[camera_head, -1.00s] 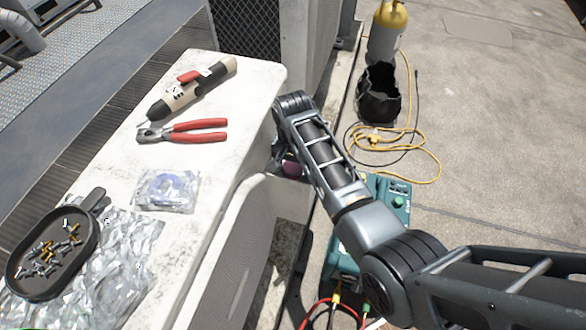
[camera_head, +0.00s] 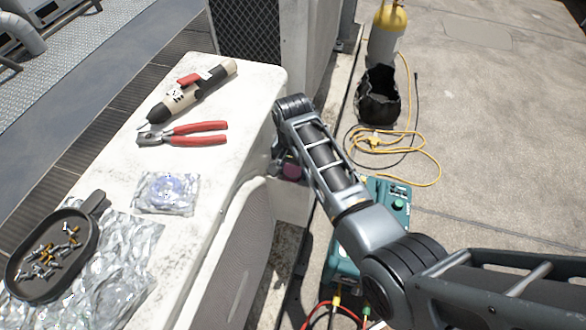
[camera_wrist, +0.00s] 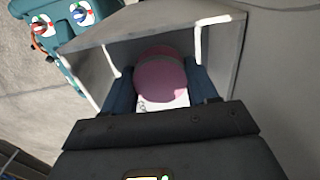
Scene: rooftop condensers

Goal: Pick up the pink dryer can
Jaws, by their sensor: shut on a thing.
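The pink dryer can (camera_wrist: 160,75) is rounded, with a grey band across it and a pale label low down. In the wrist view it sits between the two blue-grey fingers of my gripper (camera_wrist: 162,85), which are shut on it. Behind and around it are the grey walls of a box-like recess. In the head view only a small dark pink part of the can (camera_head: 291,171) shows beside my arm, just right of the white ledge. My arm hides the fingers there.
The white ledge (camera_head: 225,125) holds a cordless tool (camera_head: 190,92), red-handled pliers (camera_head: 185,133), a bagged disc (camera_head: 167,192) and a black pan of small fittings (camera_head: 55,250). A teal machine (camera_head: 343,262) stands below my arm. A yellow hose (camera_head: 405,150) lies on the open concrete.

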